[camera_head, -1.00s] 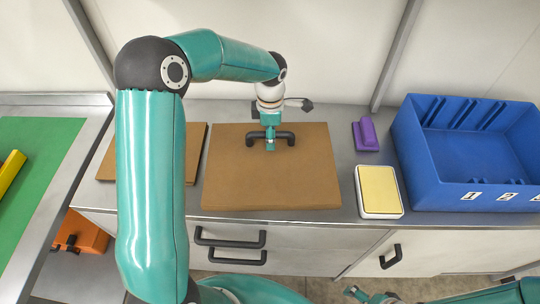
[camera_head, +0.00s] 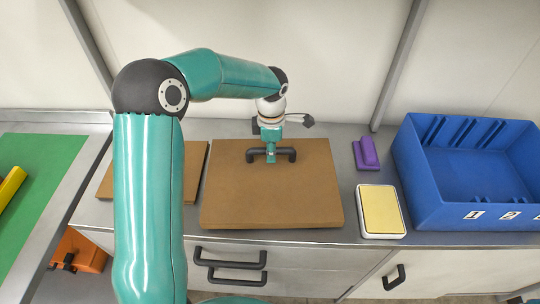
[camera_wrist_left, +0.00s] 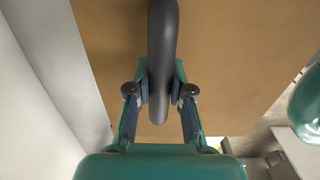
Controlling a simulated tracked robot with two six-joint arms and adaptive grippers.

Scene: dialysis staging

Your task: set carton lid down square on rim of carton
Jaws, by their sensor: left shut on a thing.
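The carton lid (camera_head: 272,195) is a wide, flat brown panel with a black bar handle on top. In the head view it lies level, its front edge near the front of the steel counter. My left gripper (camera_head: 271,158) is shut on the handle (camera_head: 286,155). In the left wrist view the fingers of my left gripper (camera_wrist_left: 159,92) flank the dark handle (camera_wrist_left: 160,50), with the brown lid (camera_wrist_left: 225,60) beyond. No carton rim shows apart from the lid, and I cannot tell whether the lid rests on one. My right gripper is out of view.
Another brown panel or box (camera_head: 195,172) lies close left of the lid, partly behind my left arm. Right of the lid are a yellow-topped white pad (camera_head: 380,210), a purple object (camera_head: 366,153) and a blue bin (camera_head: 425,195). A green mat (camera_head: 40,175) lies far left.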

